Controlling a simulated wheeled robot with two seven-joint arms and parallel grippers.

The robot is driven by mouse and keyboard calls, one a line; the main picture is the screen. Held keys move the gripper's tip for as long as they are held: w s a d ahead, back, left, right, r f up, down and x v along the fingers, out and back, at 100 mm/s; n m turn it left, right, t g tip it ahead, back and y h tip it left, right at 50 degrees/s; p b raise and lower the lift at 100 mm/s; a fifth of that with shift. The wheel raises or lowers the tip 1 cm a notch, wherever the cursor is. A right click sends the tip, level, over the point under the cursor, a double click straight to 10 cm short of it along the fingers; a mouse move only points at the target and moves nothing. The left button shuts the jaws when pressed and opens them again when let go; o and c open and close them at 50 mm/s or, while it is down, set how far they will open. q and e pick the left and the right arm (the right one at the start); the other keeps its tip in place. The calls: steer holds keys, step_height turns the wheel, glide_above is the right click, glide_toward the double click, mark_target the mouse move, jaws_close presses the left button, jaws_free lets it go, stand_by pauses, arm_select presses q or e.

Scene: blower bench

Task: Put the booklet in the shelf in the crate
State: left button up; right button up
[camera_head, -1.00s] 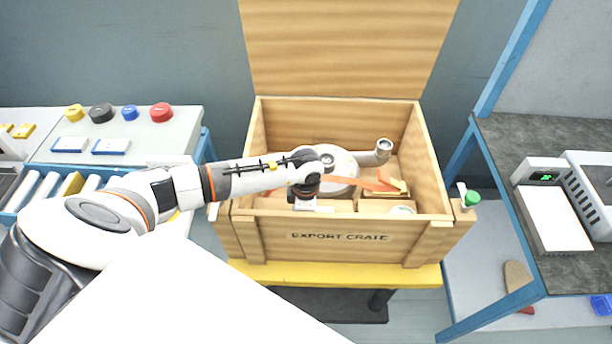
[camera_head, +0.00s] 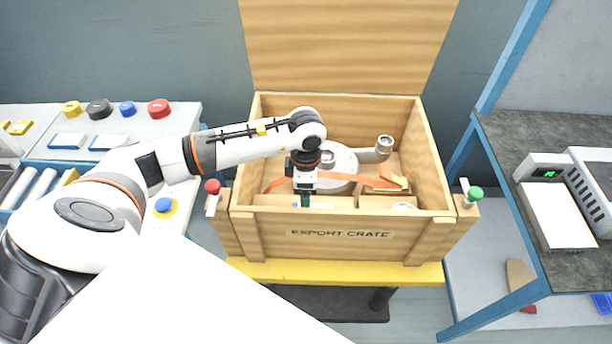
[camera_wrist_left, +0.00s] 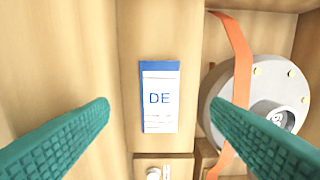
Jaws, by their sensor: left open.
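The booklet (camera_wrist_left: 160,98) is white with a blue top and the letters "DE". In the left wrist view it lies in a narrow wooden compartment, the shelf (camera_wrist_left: 128,60), along the inner front side of the open crate (camera_head: 300,250). My left gripper (camera_head: 305,201) points down into the crate near its front wall. In the left wrist view its green fingers are open on either side of the booklet, with a gap to it on both sides. Nothing is held. In the head view the booklet is mostly hidden by the gripper and front wall. My right gripper is not in view.
Clamps with a red knob (camera_head: 212,187) and a green knob (camera_head: 475,194) flank the crate. The lid (camera_head: 345,45) stands open. A dark bench (camera_head: 510,140) is at right.

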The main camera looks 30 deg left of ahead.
arm_select(q)
step_height(320, 180, up, 3)
steer(key=shift+r, duration=0.2)
stand_by(0.5)
